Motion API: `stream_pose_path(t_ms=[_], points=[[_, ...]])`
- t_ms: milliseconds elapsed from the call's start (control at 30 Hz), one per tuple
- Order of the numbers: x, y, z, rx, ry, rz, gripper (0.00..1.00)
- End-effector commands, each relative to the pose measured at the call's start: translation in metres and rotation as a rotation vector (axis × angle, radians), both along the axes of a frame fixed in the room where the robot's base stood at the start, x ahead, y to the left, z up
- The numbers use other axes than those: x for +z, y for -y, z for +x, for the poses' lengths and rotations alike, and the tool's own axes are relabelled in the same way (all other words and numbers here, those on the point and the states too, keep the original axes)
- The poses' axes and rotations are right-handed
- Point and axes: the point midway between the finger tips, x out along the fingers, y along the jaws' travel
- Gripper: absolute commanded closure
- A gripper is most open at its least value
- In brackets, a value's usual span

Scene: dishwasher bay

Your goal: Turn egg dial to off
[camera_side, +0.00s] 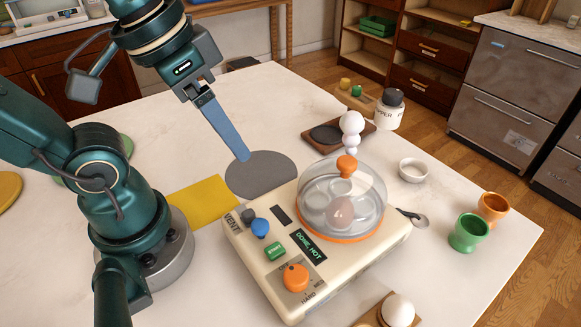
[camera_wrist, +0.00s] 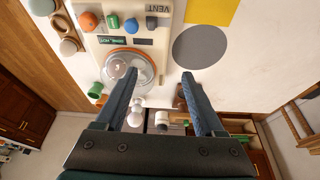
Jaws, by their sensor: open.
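The cream egg cooker (camera_side: 240,262) stands on the white counter. Its orange egg dial (camera_side: 295,277) sits at the front, with OFF, MED and HARD printed around it; I cannot tell where it points. The dial also shows at the top left of the wrist view (camera_wrist: 88,21). The display (camera_side: 308,245) reads DONE, HOT. A clear dome (camera_side: 372,190) covers the cooker, with an egg inside. My gripper (camera_side: 245,157) is open and empty, above the grey round mat, behind and left of the cooker, apart from the dial. Its two fingers spread wide in the wrist view (camera_wrist: 160,77).
Near the dial are a green button (camera_side: 275,251) and a blue knob (camera_side: 260,228). White blobs (camera_side: 351,130) rise above the dome. A yellow cloth (camera_side: 204,202) lies left. A green cup (camera_side: 468,232), a white bowl (camera_side: 413,169) and an egg (camera_side: 397,310) stand around the cooker.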

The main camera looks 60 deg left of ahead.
Motion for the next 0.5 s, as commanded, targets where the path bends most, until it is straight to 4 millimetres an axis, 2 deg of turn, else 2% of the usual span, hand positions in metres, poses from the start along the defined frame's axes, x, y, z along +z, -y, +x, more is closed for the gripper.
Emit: stream_pose_path(t_ms=[200, 500], points=[[0.020, 0.013, 0.002, -0.081, -0.083, 0.006, 0.29], [0.036, 0.029, 0.003, -0.168, -0.162, 0.020, 0.29]])
